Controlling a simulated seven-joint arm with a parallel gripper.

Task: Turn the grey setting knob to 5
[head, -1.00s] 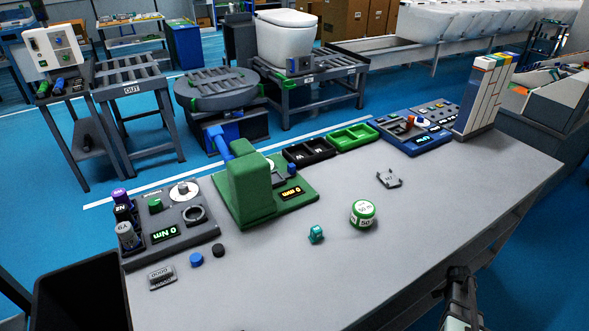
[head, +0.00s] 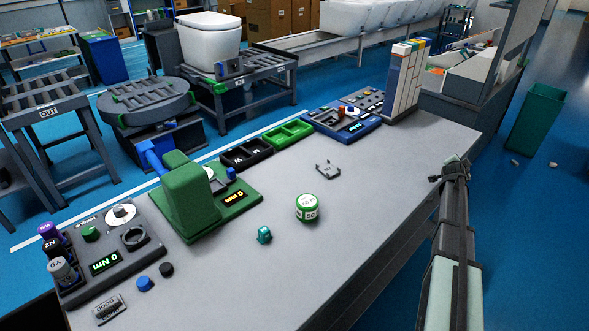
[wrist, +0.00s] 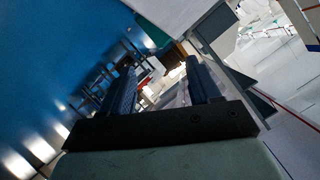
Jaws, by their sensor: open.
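A round white dial with a small knob (head: 121,212) sits on the dark grey panel (head: 150,255) at the left end of the bench; it looks like the grey setting knob, but its numbers are too small to read. A green display (head: 104,263) on that panel reads 0 Nm. My gripper (head: 450,170) is beyond the bench's right edge, far from the panel. In the wrist view my gripper (wrist: 160,82) is open, with nothing between its fingers. The knob does not show there.
A green press-like unit (head: 190,200) stands beside the panel. A blue cap (head: 145,284), a black cap (head: 166,269), a teal part (head: 264,234) and a green-white roll (head: 307,207) lie on the bench. The front middle is clear.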

